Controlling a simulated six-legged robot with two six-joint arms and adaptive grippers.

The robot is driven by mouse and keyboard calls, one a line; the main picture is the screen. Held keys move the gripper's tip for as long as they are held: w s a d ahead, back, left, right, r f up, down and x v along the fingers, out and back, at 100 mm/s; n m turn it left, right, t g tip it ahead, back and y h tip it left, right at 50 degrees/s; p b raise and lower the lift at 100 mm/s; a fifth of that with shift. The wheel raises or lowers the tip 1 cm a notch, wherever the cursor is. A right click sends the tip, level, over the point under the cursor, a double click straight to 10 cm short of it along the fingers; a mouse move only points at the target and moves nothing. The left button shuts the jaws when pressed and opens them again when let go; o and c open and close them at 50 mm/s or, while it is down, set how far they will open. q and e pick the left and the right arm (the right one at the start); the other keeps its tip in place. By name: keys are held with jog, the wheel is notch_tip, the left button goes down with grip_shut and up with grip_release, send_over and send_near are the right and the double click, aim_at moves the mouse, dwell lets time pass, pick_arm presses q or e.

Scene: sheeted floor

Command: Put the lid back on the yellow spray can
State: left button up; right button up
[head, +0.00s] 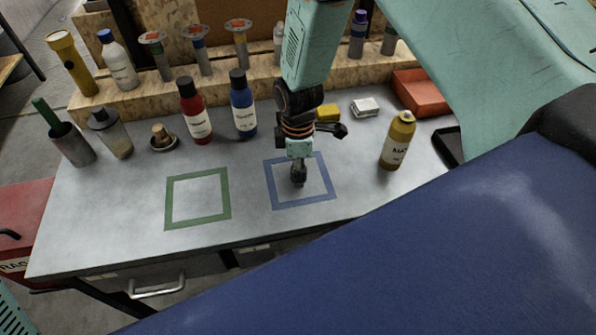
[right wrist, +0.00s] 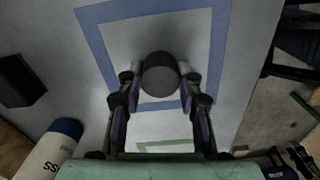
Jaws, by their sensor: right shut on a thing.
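The yellow spray can (head: 397,140) stands upright on the right part of the bench in the head view, its top uncapped with a small pale nozzle showing. My right gripper (head: 298,173) points down inside the blue square outline, to the left of the can. In the right wrist view its two fingers (right wrist: 160,88) are shut on the dark round lid (right wrist: 160,76), one on each side. I cannot tell whether the lid touches the bench. My left gripper is not in view.
A red can (head: 195,112) and a blue can (head: 242,108), both dark-capped, stand behind the taped squares. The green square (head: 198,222) is empty. A yellow block (head: 327,113), a white block (head: 365,107) and an orange tray (head: 421,94) lie towards the back.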

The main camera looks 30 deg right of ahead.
jog(key=shift+s, duration=0.1)
jog(key=shift+r, duration=0.1)
notch_tip(320, 180, up, 9)
jog(key=shift+r, duration=0.45)
dwell(0.4)
